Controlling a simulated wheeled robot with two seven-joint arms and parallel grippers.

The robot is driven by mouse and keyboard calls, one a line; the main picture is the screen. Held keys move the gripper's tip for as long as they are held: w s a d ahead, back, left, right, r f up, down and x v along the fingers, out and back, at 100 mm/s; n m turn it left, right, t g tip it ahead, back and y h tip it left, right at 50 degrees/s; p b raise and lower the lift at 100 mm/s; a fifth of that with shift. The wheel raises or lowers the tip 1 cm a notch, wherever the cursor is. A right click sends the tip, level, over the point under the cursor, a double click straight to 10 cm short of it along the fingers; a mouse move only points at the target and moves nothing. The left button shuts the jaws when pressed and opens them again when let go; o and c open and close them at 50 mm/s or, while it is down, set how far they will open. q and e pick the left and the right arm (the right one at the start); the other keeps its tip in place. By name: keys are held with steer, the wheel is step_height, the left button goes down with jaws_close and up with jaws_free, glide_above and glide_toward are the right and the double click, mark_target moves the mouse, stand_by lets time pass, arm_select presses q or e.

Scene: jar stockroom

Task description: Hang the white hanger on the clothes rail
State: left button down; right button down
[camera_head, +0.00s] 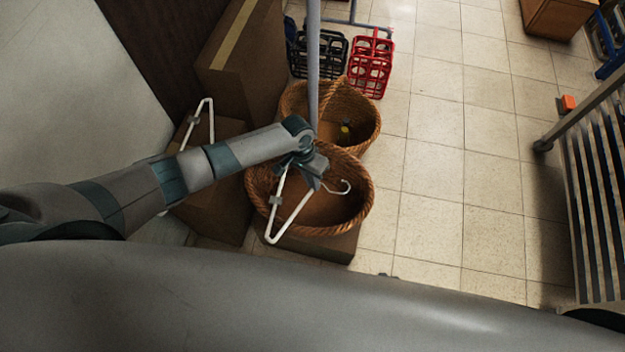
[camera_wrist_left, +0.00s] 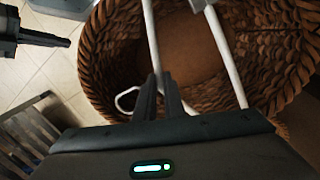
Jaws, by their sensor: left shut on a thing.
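The white hanger (camera_head: 290,216) is a triangle with a hook (camera_head: 341,187) and small grey clips. My left gripper (camera_head: 318,178) is shut on it near the hook, above a wicker basket. In the left wrist view the hanger's white bars (camera_wrist_left: 226,56) run up from the closed fingers (camera_wrist_left: 166,100), and the hook lies left of them. My arm hides the hanger's middle in the head view. A grey bar (camera_head: 313,60), apparently the clothes rail, runs from the top edge to my wrist, which hides its near end. What looks like my right gripper (camera_wrist_left: 52,39) shows small and dark in the left wrist view.
Two wicker baskets (camera_head: 366,112) (camera_head: 366,195) stand below. Brown cardboard boxes (camera_head: 240,65) stand at the left. A black crate (camera_head: 318,58) and a red crate (camera_head: 371,68) stand farther off. A slatted rack (camera_head: 598,190) is at the right. The tiled floor between is clear.

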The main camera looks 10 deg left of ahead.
arm_select(q)
steer(key=c, duration=1.8)
jaws_free()
steer(key=shift+c, duration=0.2)
steer(key=shift+f, duration=0.15)
arm_select(e)
steer(key=shift+f, duration=0.25)
arm_select(q)
steer(key=shift+f+b, duration=0.15)
steer(key=shift+b, duration=0.3)
steer(key=v, duration=1.7)
steer(key=shift+r, duration=0.3)
arm_select(e)
steer(key=shift+s+d+g, duration=0.2)
steer(key=shift+s+g, duration=0.1)
steer(key=shift+s, duration=0.05)
arm_select(q)
steer(key=shift+s+a, duration=0.1)
steer(key=shift+a, duration=0.05)
arm_select(e)
steer(key=shift+w+r, duration=0.1)
steer(key=shift+w, duration=0.15)
arm_select(q)
steer(key=shift+s+f, duration=0.1)
arm_select(e)
steer(key=shift+s, duration=0.1)
